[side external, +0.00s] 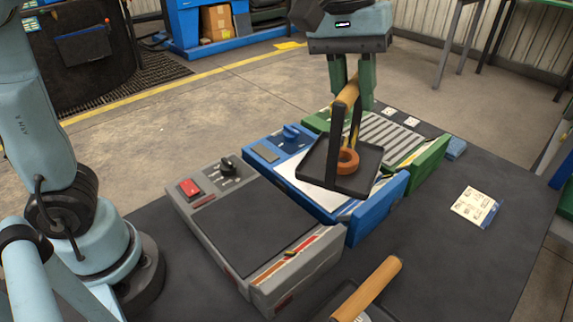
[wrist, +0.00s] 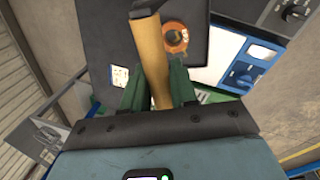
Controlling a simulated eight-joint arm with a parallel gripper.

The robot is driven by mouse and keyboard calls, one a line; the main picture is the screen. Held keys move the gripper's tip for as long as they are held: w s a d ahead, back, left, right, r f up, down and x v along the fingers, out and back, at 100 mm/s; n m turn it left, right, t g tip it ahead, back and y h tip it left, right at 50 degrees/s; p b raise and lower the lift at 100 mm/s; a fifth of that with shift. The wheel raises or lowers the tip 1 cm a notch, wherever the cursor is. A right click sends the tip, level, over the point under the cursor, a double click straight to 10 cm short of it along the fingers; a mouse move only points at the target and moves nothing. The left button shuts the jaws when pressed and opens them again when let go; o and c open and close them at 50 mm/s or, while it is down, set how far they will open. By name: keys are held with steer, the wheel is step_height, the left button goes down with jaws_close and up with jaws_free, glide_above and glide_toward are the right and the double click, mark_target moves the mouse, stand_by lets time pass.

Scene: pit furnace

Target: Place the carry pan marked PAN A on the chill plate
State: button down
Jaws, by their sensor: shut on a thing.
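My gripper (side external: 352,92) is shut on the wooden handle of a dark square carry pan (side external: 322,160) and holds it up over the blue station. An orange-brown ring (side external: 348,160) is in the pan. No PAN A mark is readable on it. In the wrist view the gripper (wrist: 158,88) grips the handle, with the pan (wrist: 108,45) and ring (wrist: 175,38) beyond. The blue station with a pale flat top (side external: 305,198), which looks like the chill plate, is partly hidden below the pan. It also shows in the wrist view (wrist: 205,62).
A grey station (side external: 250,215) with a dark top and red switch stands left of the blue one. A green station (side external: 430,165) with a slatted top stands right. Another wooden-handled pan (side external: 370,290) is at the front edge. A printed card (side external: 474,206) lies on the dark table.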

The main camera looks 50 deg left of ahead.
steer(key=w+a+f, duration=0.8)
steer(key=f, duration=0.3)
steer(key=shift+a, duration=0.4)
steer(key=shift+f, duration=0.15)
steer(key=c, duration=0.9)
jaws_free()
step_height(320, 180, up, 11)
steer(key=a, duration=0.2)
steer(key=s+a+f+m+t, duration=0.1)
steer(key=s+a+f+t, duration=0.1)
steer(key=s+f, duration=0.2)
steer(key=s+a+f+m+t+y, duration=0.1)
steer(key=s+a+f+m+t, duration=0.1)
steer(key=s+f, duration=0.2)
steer(key=s+a+f+m+t+y, duration=0.1)
steer(key=s+a+f+t, duration=0.1)
steer(key=s+f, duration=0.3)
steer(key=shift+s, duration=1.25)
